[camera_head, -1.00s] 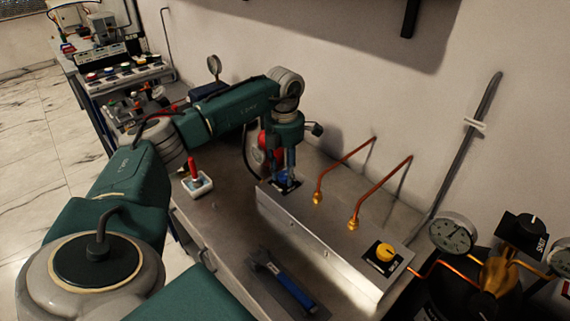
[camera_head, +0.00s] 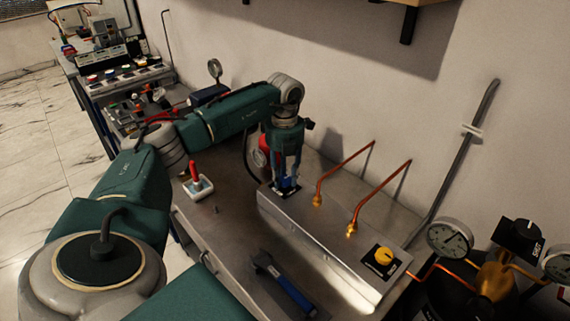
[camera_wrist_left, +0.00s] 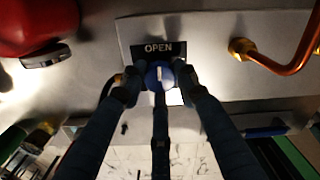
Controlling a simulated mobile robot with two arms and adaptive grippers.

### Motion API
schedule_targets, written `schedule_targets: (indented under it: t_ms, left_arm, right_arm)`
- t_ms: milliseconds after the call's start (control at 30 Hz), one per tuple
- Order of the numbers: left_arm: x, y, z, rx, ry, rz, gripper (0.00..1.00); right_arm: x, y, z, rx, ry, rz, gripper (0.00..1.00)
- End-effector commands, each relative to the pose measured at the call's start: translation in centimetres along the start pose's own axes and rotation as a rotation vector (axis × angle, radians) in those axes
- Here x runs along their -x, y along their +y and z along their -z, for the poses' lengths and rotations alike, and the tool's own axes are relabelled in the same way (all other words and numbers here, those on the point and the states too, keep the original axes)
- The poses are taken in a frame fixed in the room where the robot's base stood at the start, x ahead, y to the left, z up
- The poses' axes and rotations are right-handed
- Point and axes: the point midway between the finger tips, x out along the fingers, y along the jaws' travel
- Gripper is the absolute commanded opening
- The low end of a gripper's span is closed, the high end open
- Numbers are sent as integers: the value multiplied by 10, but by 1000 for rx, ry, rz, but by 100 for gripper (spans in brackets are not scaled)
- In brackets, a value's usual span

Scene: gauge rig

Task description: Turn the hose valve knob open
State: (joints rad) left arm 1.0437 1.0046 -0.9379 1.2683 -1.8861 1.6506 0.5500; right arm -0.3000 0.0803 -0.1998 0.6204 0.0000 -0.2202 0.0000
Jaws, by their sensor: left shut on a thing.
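The blue hose valve knob (camera_wrist_left: 159,74) sits in front of a black label reading OPEN (camera_wrist_left: 158,48) in the left wrist view. A white line on the knob points up toward the label. My left gripper (camera_wrist_left: 160,76) is shut on the knob, with fingers on both its sides. In the head view my left gripper (camera_head: 286,185) reaches down onto the left end of the metal panel box (camera_head: 315,248), and its fingers mostly hide the knob. My right gripper is not in view.
Two copper pipes (camera_head: 385,195) rise from the box just right of my gripper. A yellow knob (camera_head: 384,256) sits at the box's right end. A blue-handled tool (camera_head: 285,287) lies in front, and a red-handled item on a white base (camera_head: 198,186) stands left.

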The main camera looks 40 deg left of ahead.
Motion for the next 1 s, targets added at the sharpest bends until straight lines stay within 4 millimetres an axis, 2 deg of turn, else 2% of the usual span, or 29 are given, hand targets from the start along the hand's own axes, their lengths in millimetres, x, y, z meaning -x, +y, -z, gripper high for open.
schedule_targets:
  t_ms: [467, 500, 600, 867, 1000]
  left_arm:
    - [-2, 1, 2, 15, 9, -3, 4]
    - [-2, 1, 3, 15, 9, -3, 32]
    - [-2, 0, 2, 15, 8, -2, 50]
    - [-1, 0, 1, 14, 4, 0, 50]
    - [8, 0, 0, 13, 0, 1, 50]
  right_arm:
    - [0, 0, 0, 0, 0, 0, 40]
    - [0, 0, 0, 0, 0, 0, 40]
    - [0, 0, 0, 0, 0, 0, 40]
    - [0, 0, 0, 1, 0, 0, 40]
    - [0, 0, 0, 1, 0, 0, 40]
